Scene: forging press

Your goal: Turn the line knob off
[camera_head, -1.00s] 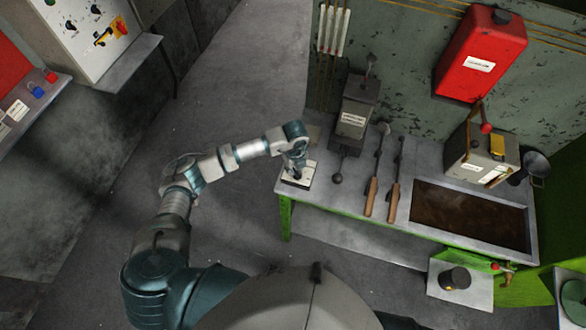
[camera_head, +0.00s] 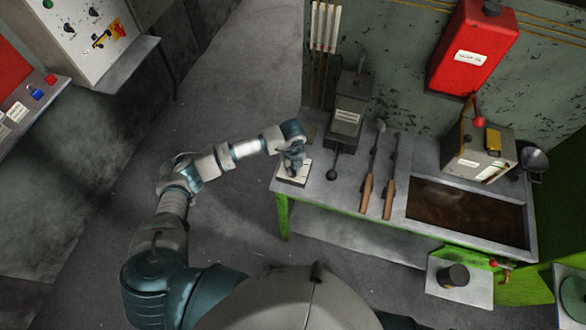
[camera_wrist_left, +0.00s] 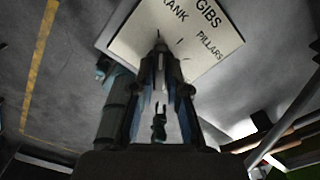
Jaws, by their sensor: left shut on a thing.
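A pale square label plate (camera_head: 291,178) lies at the left end of the bench. In the left wrist view the plate (camera_wrist_left: 205,50) shows the words GIBS, PILLARS and a partly cut-off word ending in RANK, with short marks. My left gripper (camera_head: 294,167) points down over the plate. In the left wrist view its fingers (camera_wrist_left: 160,62) close together at the plate's middle, shut on the line knob. The knob is mostly hidden by the fingers, so its pointing direction cannot be read. My right gripper is not in view.
A grey box (camera_head: 347,113) with a ball-ended lever stands right of the plate. Two wooden-handled tools (camera_head: 368,190) and a dark trough (camera_head: 465,215) lie further right. A red tank (camera_head: 470,48) hangs on the wall. Floor left of the bench is clear.

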